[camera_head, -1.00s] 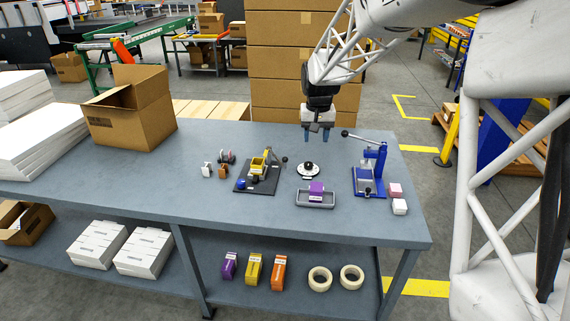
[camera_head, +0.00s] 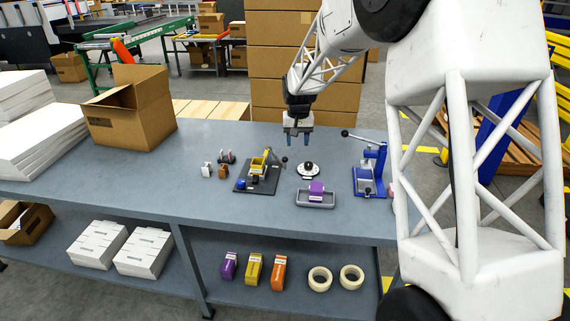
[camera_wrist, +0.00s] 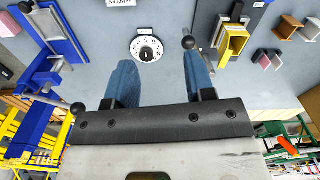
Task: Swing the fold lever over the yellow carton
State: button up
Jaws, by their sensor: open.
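The yellow carton (camera_head: 257,165) stands on a dark base plate (camera_head: 262,187) in the middle of the bench. It also shows at the upper right of the wrist view (camera_wrist: 235,42). The fold lever (camera_head: 284,159) ends in a black ball knob and sticks out to the right of the carton; its knob also shows in the wrist view (camera_wrist: 188,42). My gripper (camera_head: 298,141) is open and empty, with blue fingers pointing down. It hangs above the bench, slightly right of and behind the knob, apart from it. In the wrist view the knob appears near one fingertip.
A round white dial (camera_head: 308,169) is just right of the fixture. A purple block (camera_head: 316,188) sits in a grey tray (camera_head: 316,200). A blue press (camera_head: 371,168) with its own black-knobbed lever stands further right. Small brown and white pieces lie left. The bench's left middle is clear.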

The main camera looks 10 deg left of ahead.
send_over(285, 162)
jog(key=shift+w+f, duration=0.25)
jog(key=shift+f, duration=1.05)
jog(key=shift+w+f, duration=0.2)
jog(key=shift+f, duration=1.05)
jog(key=shift+f, duration=0.2)
jog(key=shift+f, duration=3.7)
grip_shut()
